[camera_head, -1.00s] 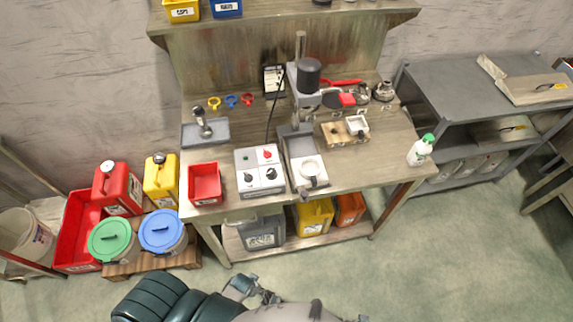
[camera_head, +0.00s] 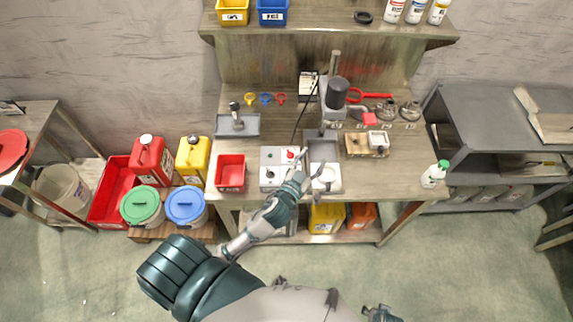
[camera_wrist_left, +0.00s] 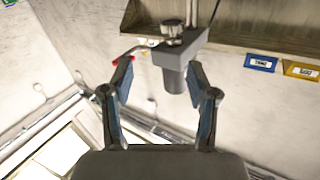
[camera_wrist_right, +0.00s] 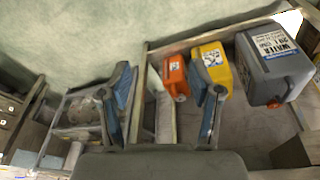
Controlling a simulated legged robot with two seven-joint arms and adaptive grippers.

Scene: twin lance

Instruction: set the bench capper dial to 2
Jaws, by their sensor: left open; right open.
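The bench capper (camera_head: 337,95) stands on the workbench, with a grey column and a dark cylindrical head. Its white control box (camera_head: 268,155) carries a red button (camera_head: 291,154) and a black dial (camera_head: 270,175) at lower left. My left gripper (camera_head: 312,164) is open above the right side of the box and hides the lower right dial. No dial setting can be read. In the left wrist view, the capper head (camera_wrist_left: 174,70) shows beyond the open fingers (camera_wrist_left: 160,68). My right gripper (camera_head: 380,314) is low at the bottom edge, away from the bench, open in its wrist view (camera_wrist_right: 168,78).
A red bin (camera_head: 230,186) stands left of the box, and a grey tray (camera_head: 238,132) lies behind it. A wooden block (camera_head: 355,147) and a white bottle (camera_head: 434,174) stand to the right. The right wrist view shows a grey water container (camera_wrist_right: 270,65) under the bench.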

